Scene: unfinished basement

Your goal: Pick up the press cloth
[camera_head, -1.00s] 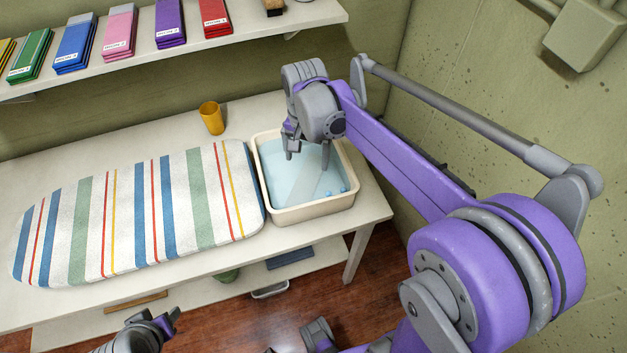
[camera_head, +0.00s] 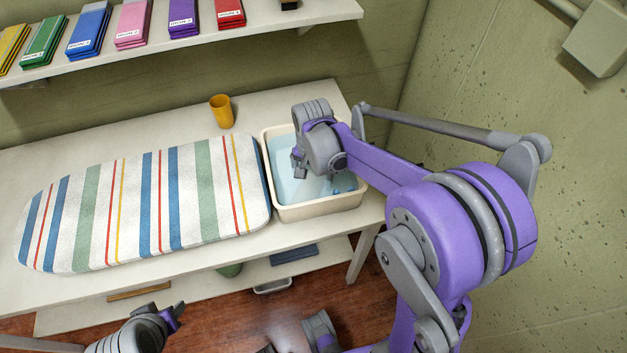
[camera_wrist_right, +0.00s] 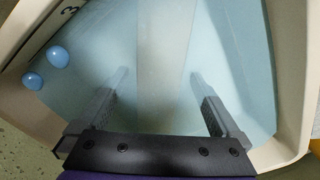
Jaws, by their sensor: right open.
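A pale, whitish strip (camera_wrist_right: 163,50), which looks like the press cloth, lies in the light blue water of a cream basin (camera_head: 318,208). In the right wrist view it runs lengthwise between my fingers, and its edges are faint. My right gripper (camera_wrist_right: 158,76) is open, with one finger on each side of the strip; I cannot tell whether they touch it. In the head view, my right gripper (camera_head: 316,176) is low over the basin and hides much of its inside. My left gripper (camera_head: 172,312) is at the bottom left, away from the basin, its jaws unclear.
Two blue balls (camera_wrist_right: 59,57) are in the basin. A striped ironing pad (camera_head: 140,205) covers much of the table (camera_head: 150,135) left of it. An orange cup (camera_head: 221,111) stands behind. A shelf (camera_head: 265,22) with coloured folded stacks hangs above. The wall is close on the right.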

